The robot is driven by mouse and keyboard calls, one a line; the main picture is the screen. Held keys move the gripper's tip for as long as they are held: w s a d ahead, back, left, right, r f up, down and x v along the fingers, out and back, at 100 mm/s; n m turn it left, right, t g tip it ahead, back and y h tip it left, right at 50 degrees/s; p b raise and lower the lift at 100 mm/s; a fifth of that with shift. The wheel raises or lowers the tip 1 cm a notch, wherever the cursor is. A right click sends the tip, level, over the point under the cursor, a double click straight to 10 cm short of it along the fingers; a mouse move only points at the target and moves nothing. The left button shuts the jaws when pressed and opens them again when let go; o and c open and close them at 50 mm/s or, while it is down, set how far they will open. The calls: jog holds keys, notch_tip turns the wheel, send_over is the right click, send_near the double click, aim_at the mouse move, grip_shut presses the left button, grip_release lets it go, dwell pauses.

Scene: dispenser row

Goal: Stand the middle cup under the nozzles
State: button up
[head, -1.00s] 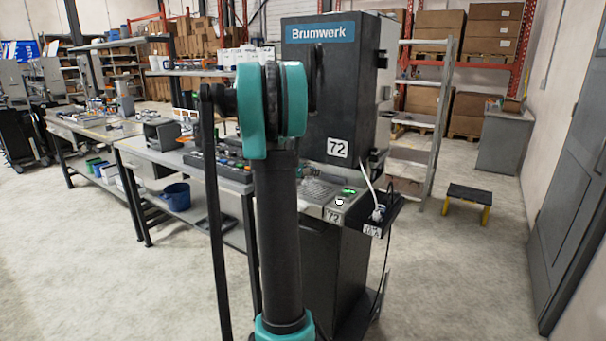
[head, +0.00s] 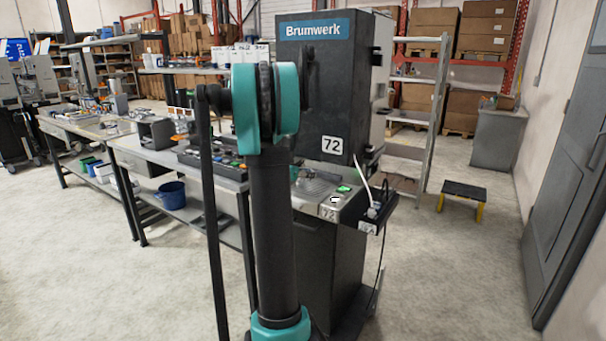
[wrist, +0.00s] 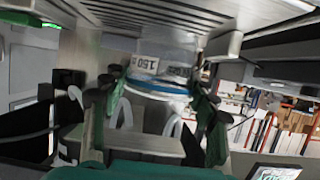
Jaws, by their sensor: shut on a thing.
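In the wrist view my gripper (wrist: 158,105) is shut on a pale, see-through cup with a blue band (wrist: 160,87). The cup lies between the two dark fingers, and its far end is blurred. White labels, one reading 150 (wrist: 145,63), show at or just beyond the cup. The dark dispenser marked Brumwerk and 72 (head: 325,100) stands behind my arm in the head view. Its grille tray (head: 318,190) is partly visible below the housing. My arm hides most of the gripper and the cup there. The nozzles cannot be made out.
A workbench (head: 140,150) with trays and tools runs to the left of the dispenser. A blue bucket (head: 171,194) sits on its lower shelf. A dark side box with a cable (head: 378,212) juts out at right. A step stool (head: 463,197) stands on open floor.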

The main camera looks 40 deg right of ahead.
jog(key=shift+f, duration=0.4)
jog(key=o, duration=1)
jog(key=v, duration=1.2)
jog(key=shift+s, duration=0.1)
